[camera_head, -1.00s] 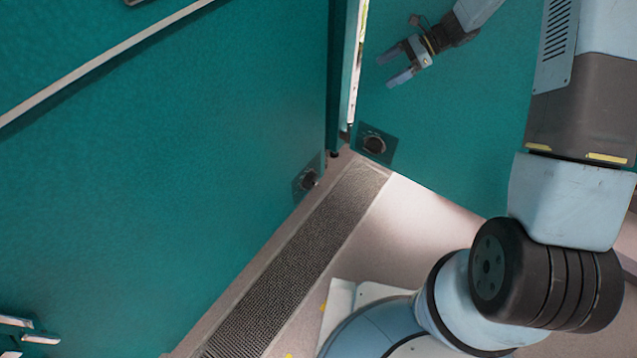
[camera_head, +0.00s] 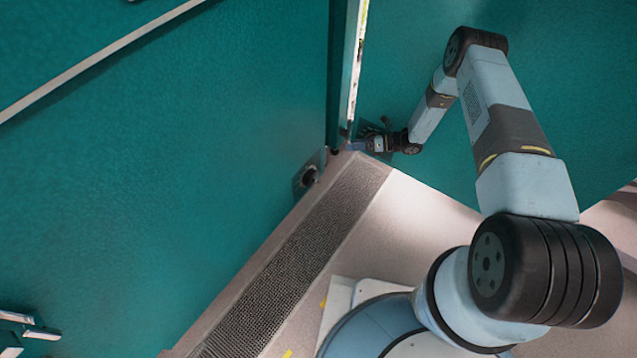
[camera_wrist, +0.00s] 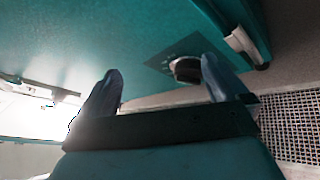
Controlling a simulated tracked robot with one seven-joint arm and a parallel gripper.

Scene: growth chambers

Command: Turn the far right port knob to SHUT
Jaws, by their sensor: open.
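The port knob (camera_wrist: 186,70) is a dark round knob on a dark square plate low on the right-hand teal panel. In the wrist view it shows ahead of my gripper (camera_wrist: 158,82), between the fingers but closer to the right one, which partly overlaps it. The fingers are spread open with nothing between them at their tips. In the head view my gripper (camera_head: 366,145) is down at the panel's lower left corner and hides most of the knob and its plate (camera_head: 372,129). I cannot read any label on the plate, nor tell whether a finger touches the knob.
A second dark knob (camera_head: 309,176) sits low on the left teal panel (camera_head: 170,150), near the corner. A dark floor grating (camera_head: 290,260) runs along that panel. A narrow upright edge (camera_head: 352,60) stands between the panels.

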